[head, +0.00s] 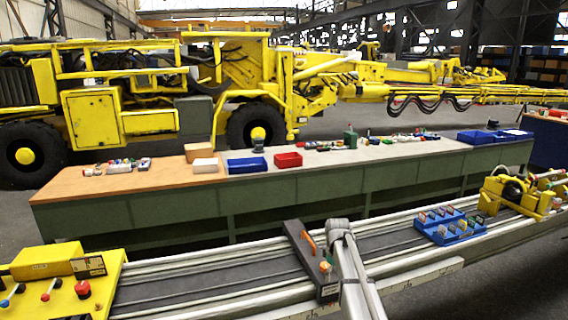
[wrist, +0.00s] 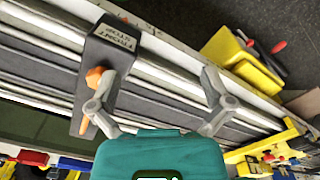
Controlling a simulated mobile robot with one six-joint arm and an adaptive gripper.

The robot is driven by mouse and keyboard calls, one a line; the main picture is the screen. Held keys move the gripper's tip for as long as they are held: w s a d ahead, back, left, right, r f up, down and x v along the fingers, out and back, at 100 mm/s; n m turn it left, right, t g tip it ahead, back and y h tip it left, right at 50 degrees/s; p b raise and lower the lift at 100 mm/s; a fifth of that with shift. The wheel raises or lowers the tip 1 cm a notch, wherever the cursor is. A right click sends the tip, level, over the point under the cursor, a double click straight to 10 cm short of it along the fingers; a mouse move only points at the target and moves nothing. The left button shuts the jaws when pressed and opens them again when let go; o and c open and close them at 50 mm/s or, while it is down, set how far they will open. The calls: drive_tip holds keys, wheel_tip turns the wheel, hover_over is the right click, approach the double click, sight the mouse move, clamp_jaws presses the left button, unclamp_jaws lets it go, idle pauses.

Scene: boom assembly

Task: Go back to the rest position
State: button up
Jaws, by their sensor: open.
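My gripper (wrist: 157,77) is open in the wrist view, with its two grey fingers spread apart and nothing between them. The left finger overlaps the dark front-stop block (wrist: 112,45), close to its orange handle (wrist: 95,78); I cannot tell if they touch. In the head view the same block (head: 308,255) sits across the rail. My pale grey arm (head: 352,270) crosses the rail just right of it, and my gripper is not clearly visible there.
The boom rail (head: 200,273) runs across the front. A blue tray (head: 452,235) with small parts and a yellow carriage (head: 512,195) lie to the right. A yellow control box (head: 50,262) is at left. A long workbench (head: 330,190) and a yellow machine (head: 95,115) stand behind.

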drive_tip(key=s+f+m+b, duration=0.3)
drive_tip(key=s, duration=0.6)
drive_tip(key=s+f+m+b, duration=0.3)
drive_tip(key=s+m, duration=0.1)
drive_tip(key=s, duration=0.5)
drive_tip(key=s+f+m+b, duration=0.3)
drive_tip(key=s+f, duration=0.1)
drive_tip(key=s, duration=0.6)
drive_tip(key=shift+a, duration=0.2)
